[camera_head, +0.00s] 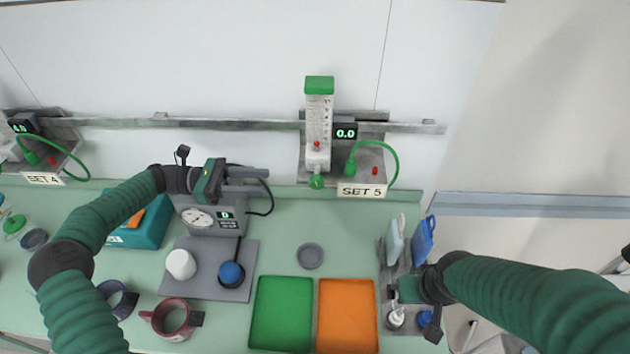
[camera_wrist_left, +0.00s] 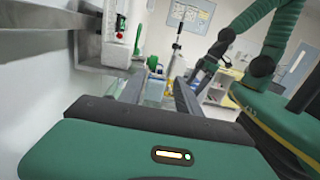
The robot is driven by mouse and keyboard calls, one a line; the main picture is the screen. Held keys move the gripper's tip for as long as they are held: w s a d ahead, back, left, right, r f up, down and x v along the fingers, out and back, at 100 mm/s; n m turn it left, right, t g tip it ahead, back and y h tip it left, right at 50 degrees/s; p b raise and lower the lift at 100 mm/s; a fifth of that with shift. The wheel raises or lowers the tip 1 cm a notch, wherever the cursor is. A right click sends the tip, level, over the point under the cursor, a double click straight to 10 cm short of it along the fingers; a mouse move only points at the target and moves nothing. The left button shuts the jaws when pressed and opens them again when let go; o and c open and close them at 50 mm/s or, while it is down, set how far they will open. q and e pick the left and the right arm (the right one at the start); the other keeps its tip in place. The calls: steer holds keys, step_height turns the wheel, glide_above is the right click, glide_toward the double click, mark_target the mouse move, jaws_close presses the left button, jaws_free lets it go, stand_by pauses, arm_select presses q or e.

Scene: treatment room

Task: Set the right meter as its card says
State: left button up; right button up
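The right meter (camera_head: 319,120) is a clear upright tube with a green cap on the wall rail. Its red float sits low in the tube and its display (camera_head: 345,133) reads 0.0. A green knob (camera_head: 316,182) is at its foot. Its card (camera_head: 362,190) says SET 5. My left gripper (camera_head: 268,182) is open and empty, left of the knob and apart from it, fingers pointing right. The meter also shows in the left wrist view (camera_wrist_left: 110,28), at upper left. My right gripper (camera_head: 393,290) is over the rack at lower right; its fingers are unclear.
The left meter's display (camera_head: 22,127) reads 4.0, its card (camera_head: 43,179) SET 4. A grey gauge box (camera_head: 205,222) stands below my left gripper. Green (camera_head: 282,312) and orange (camera_head: 347,315) trays lie in front. The counter under the right meter is mostly clear, apart from a grey disc (camera_head: 311,256).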

arm_select(q)
steer(key=w+a, duration=0.2)
steer(key=a, duration=0.1)
steer(key=p, duration=0.2)
glide_toward(318, 180)
steer(key=shift+t+y, duration=0.3)
steer(key=d+p, duration=0.1)
steer(key=d, duration=0.8)
steer(key=shift+w+d+f+p, duration=0.1)
steer(key=shift+w+d+p, duration=0.1)
steer(key=shift+d+p, duration=0.15)
steer(key=shift+d, duration=0.15)
steer(key=shift+f, duration=0.1)
jaws_close()
arm_select(e)
steer(key=r, duration=0.1)
steer(key=w+r, duration=0.1)
steer(key=r, duration=0.1)
steer(key=shift+w+d, duration=0.2)
